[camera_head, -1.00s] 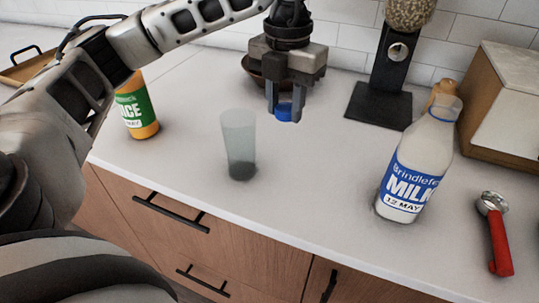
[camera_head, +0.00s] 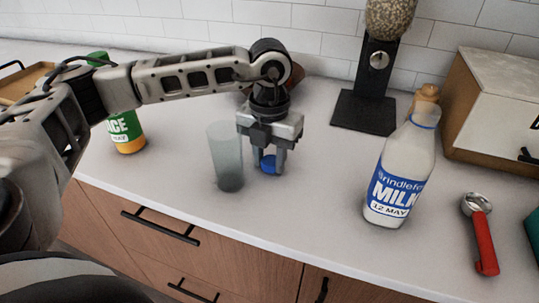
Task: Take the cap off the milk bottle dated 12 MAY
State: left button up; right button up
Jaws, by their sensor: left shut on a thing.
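The milk bottle (camera_head: 402,172) stands upright on the counter at the right, with a blue label reading MILK and 12 MAY. Its top is open, with no cap on it. My left gripper (camera_head: 268,163) points down just above or at the counter, left of the bottle and right of a grey glass. It is shut on a blue cap (camera_head: 268,164). Whether the cap touches the counter I cannot tell. My right gripper is not in view.
The tall translucent glass (camera_head: 227,158) stands close beside my left gripper. A juice bottle (camera_head: 126,133) is at the left. A dispenser on a black base (camera_head: 362,112), a wooden box (camera_head: 490,120) and a red-handled scoop (camera_head: 484,240) are around the milk bottle. Counter between gripper and bottle is clear.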

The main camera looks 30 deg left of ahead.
aim_at(270, 162)
pick_arm(q)
jog(key=shift+f, duration=0.1)
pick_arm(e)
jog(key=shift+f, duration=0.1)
pick_arm(q)
jog(key=shift+f, duration=0.15)
jog(key=o, duration=1.1)
jog(key=shift+c, duration=0.2)
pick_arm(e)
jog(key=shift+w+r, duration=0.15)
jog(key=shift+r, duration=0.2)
pick_arm(q)
jog(key=shift+r, duration=0.55)
notch_tip(270, 162, up, 12)
jog(key=shift+f+b, duration=0.25)
jog(key=shift+b, duration=0.1)
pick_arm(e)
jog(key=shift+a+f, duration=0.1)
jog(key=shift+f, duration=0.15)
